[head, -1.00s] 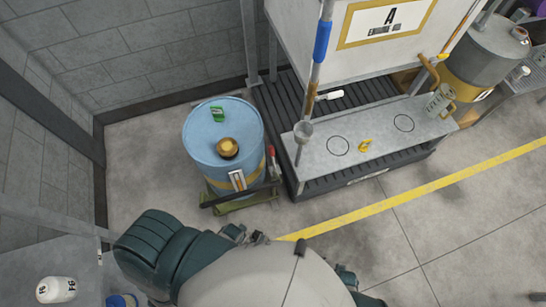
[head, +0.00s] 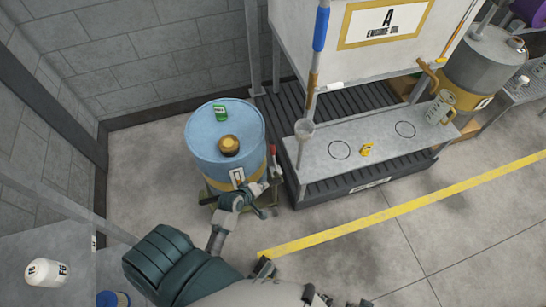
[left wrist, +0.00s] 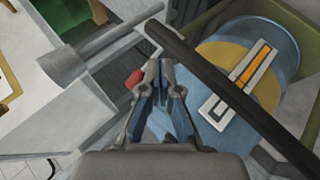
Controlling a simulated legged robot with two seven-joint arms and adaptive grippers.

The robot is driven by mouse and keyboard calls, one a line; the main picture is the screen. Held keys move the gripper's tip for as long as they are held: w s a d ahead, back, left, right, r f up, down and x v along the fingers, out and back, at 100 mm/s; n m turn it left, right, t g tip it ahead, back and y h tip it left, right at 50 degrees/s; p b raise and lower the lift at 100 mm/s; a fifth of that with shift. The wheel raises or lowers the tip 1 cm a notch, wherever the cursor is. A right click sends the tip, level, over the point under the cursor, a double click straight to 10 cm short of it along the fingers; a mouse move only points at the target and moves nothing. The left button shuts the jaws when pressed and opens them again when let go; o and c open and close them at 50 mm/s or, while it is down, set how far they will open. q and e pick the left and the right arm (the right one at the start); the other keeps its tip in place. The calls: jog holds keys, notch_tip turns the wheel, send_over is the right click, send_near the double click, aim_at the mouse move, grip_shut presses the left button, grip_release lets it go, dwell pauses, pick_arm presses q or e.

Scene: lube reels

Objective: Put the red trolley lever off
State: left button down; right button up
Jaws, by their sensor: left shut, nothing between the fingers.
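The red trolley lever (head: 272,149) stands at the right side of the blue drum in the head view. In the left wrist view a red piece (left wrist: 133,78), likely its end, shows just left of my fingers. The trolley (head: 266,199) under the drum is mostly hidden by my arm. My left gripper (head: 270,181) is shut and empty at the drum's lower right, below the lever. In the left wrist view the shut gripper (left wrist: 163,70) is close beside the red piece; contact cannot be told.
The blue drum (head: 204,143) carries a brass-coloured cap and a green item. A dark bar (left wrist: 240,92) crosses in front of the drum in the left wrist view. A grey shelf (head: 372,146) and rack stand to the right. The floor in front is clear.

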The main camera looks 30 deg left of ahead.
aim_at(274, 157)
pick_arm(q)
jog(key=w+a+n+t+y, duration=0.3)
jog(key=w+a+n, duration=0.4)
jog(key=n, duration=0.4)
jog(key=shift+a+r+t, duration=0.3)
jog(key=shift+r, duration=0.05)
pick_arm(e)
jog(key=x, duration=0.3)
jog(key=shift+s+d+f, duration=0.25)
jog(key=shift+f, duration=0.2)
pick_arm(q)
jog(key=shift+a, duration=0.1)
pick_arm(e)
jog(key=shift+a, duration=0.1)
pick_arm(q)
jog(key=b+x, duration=0.3)
jog(key=x, duration=0.7)
pick_arm(e)
notch_tip(274, 157, up, 7)
jog(key=w+t, duration=0.1)
jog(key=shift+w+a+t, duration=0.3)
jog(key=shift+w+a, duration=0.05)
jog(key=shift+a, duration=0.05)
pick_arm(q)
jog(key=shift+s+f, duration=0.1)
jog(key=shift+f, duration=0.05)
pick_arm(e)
jog(key=shift+w+f, duration=0.1)
